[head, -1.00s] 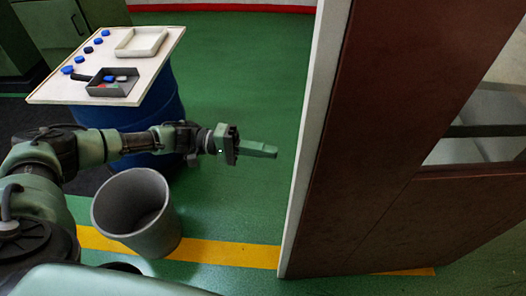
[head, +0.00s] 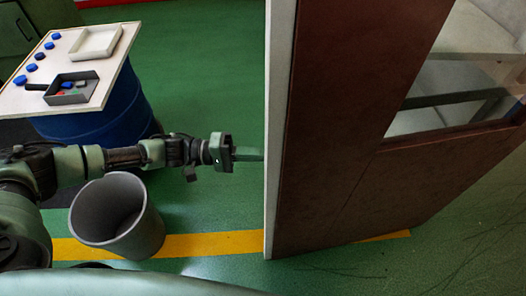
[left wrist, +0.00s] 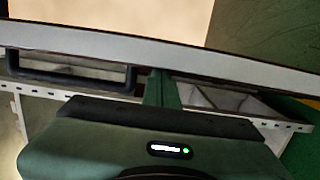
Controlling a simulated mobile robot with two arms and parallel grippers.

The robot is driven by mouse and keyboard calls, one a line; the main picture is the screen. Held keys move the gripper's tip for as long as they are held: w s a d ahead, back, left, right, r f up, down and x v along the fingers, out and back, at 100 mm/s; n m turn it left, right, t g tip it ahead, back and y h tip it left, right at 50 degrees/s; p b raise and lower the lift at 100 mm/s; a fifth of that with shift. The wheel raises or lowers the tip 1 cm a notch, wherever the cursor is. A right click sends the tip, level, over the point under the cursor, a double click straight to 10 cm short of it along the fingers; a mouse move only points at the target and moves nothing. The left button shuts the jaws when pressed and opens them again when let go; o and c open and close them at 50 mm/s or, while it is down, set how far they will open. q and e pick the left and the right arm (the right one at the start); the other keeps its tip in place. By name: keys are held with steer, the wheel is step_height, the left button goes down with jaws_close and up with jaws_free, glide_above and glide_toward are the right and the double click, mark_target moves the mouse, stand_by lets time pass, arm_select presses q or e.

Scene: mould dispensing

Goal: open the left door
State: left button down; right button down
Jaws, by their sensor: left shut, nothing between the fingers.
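The door (head: 335,130) is a tall brown panel with a pale edge (head: 277,130) and a glass pane, standing ajar on the right of the head view. My left gripper (head: 252,155) is shut and empty, its fingers pointing right at the pale edge. The fingertips meet or pass behind that edge; I cannot tell if they touch. In the left wrist view the shut fingers (left wrist: 161,88) reach up to the long pale door edge (left wrist: 170,54). A dark bar handle (left wrist: 70,76) lies left of them. My right gripper is out of view.
A grey bin (head: 118,220) stands on the floor below my left arm. A board (head: 110,85) on a blue drum (head: 95,128) at left carries a white tray (head: 97,43), a dark tray (head: 73,90) and several blue pieces. Green floor (head: 205,70) is clear behind the arm.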

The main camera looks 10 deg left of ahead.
arm_select(q)
steer(key=s+d+p, duration=0.5)
steer(key=s, duration=0.4)
steer(key=shift+s, duration=0.35)
steer(key=shift+a, duration=0.1)
steer(key=s+a+b, duration=0.1)
steer(key=a, duration=0.6)
steer(key=shift+s+a+b, duration=0.2)
steer(key=shift+a+b, duration=0.05)
steer(key=shift+b, duration=0.1)
